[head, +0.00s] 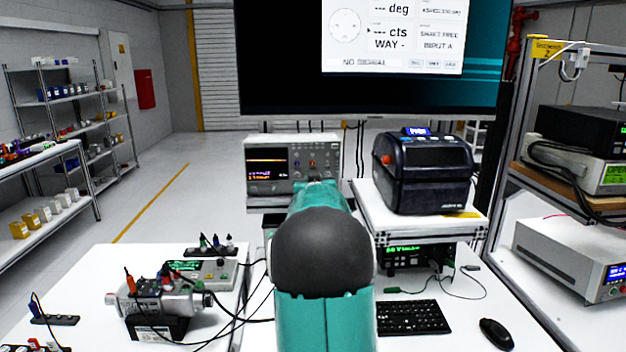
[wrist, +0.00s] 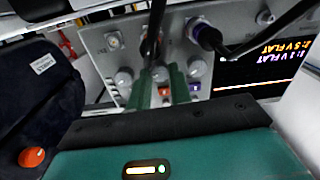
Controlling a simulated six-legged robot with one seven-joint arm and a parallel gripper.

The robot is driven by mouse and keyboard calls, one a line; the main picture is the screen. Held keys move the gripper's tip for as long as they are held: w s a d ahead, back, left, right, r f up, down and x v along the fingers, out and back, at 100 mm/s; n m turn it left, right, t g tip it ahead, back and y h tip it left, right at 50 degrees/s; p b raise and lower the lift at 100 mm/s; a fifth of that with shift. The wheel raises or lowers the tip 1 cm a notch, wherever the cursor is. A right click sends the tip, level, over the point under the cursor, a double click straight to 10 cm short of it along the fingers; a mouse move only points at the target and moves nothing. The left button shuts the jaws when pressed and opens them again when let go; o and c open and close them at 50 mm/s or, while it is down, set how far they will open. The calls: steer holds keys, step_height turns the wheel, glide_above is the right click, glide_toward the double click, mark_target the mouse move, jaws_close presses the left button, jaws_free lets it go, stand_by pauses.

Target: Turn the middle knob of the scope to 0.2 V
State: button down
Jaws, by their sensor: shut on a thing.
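The scope (head: 292,142) stands at the back middle in the head view, with a lit screen on its left and knobs on its right. My arm hides its lower right part. The wrist view shows its panel tilted, with three grey knobs in a row. My gripper (wrist: 162,88) has its two green fingers on either side of the middle knob (wrist: 160,73) and is shut on it. The other knobs (wrist: 123,76) stand clear beside the fingers. The knob's pointer cannot be read. Orange and purple text on the scope screen (wrist: 268,64) includes "V FLAT"; its values are unclear.
A black cable and a purple-ringed plug (wrist: 205,36) sit on the panel close to the fingers. A black printer-like device (head: 425,180) stands right of the scope. A keyboard (head: 412,317), a mouse (head: 496,334) and a cabled motor-like unit (head: 165,305) lie on the front tables.

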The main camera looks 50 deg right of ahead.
steer(key=n, duration=0.4)
steer(key=shift+w+n, duration=0.1)
steer(key=shift+n, duration=0.2)
steer(key=n, duration=0.4)
stand_by(0.4)
steer(key=c, duration=1.5)
jaws_free()
steer(key=shift+c, duration=0.2)
steer(key=v, duration=1.4)
